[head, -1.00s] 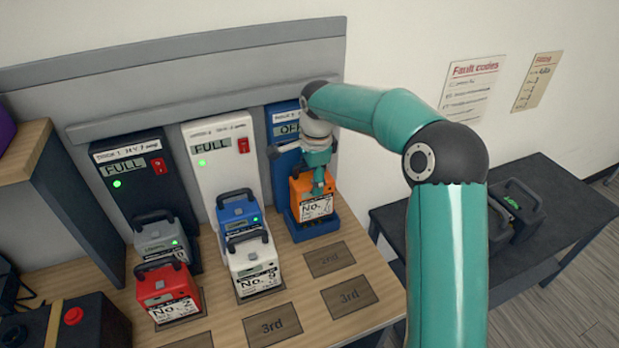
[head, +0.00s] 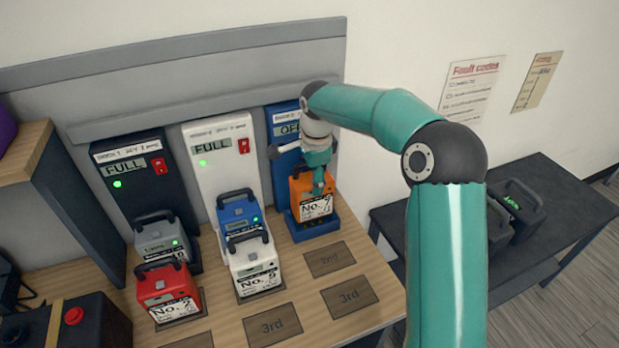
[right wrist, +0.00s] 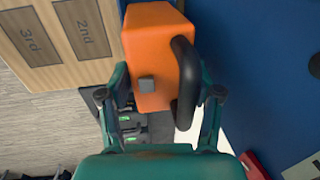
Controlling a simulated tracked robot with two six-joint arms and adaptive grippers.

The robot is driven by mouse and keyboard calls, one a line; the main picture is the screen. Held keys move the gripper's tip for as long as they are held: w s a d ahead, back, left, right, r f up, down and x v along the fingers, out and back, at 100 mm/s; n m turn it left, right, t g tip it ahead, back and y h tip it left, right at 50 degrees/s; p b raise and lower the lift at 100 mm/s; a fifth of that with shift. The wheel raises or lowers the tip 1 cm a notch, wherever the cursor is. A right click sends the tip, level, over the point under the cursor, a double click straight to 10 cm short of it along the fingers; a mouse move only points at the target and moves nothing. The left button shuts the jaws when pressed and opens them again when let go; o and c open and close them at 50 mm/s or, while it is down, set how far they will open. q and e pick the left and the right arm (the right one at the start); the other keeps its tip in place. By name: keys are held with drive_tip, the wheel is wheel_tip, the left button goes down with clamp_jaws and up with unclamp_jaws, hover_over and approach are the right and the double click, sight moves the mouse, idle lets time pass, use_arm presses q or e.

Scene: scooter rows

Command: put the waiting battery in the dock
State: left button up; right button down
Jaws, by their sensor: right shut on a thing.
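An orange battery (head: 312,206) marked No. 7 stands upright at the blue dock (head: 289,160), whose display reads OFF. Its lower end is at the blue base (head: 316,226); I cannot tell whether it is fully seated. My right gripper (head: 318,180) is shut on this battery from above. In the right wrist view the orange battery (right wrist: 155,50) and its black handle (right wrist: 186,82) lie between the two fingers of my right gripper (right wrist: 160,95). My left gripper is not in view.
A black dock (head: 135,190) and a white dock (head: 220,160) read FULL. A grey battery (head: 162,240), red battery (head: 168,292), blue battery (head: 239,218) and white battery (head: 253,262) stand before them. Bare marked plates (head: 330,259) lie in front of the blue dock. Dark batteries (head: 518,210) stand on the right table.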

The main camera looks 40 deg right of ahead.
drive_tip(key=shift+f+b, duration=1.2)
drive_tip(key=shift+f, duration=0.25)
idle(0.5)
drive_tip(key=shift+c, duration=0.7)
unclamp_jaws()
drive_tip(key=r, duration=0.4)
drive_tip(key=s+r, duration=0.1)
drive_tip(key=r, duration=0.6)
drive_tip(key=shift+s+a+r, duration=0.3)
drive_tip(key=shift+r, duration=0.05)
wheel_tip(320, 180, up, 9)
drive_tip(key=s+p, duration=0.1)
drive_tip(key=p, duration=0.7)
drive_tip(key=shift+s+a, duration=0.2)
drive_tip(key=s+a+r+p, duration=0.2)
drive_tip(key=s+r+p, duration=0.4)
drive_tip(key=r, duration=0.6)
drive_tip(key=shift+s+a+r, duration=0.2)
drive_tip(key=shift+s+r, duration=0.2)
drive_tip(key=shift+s, duration=0.45)
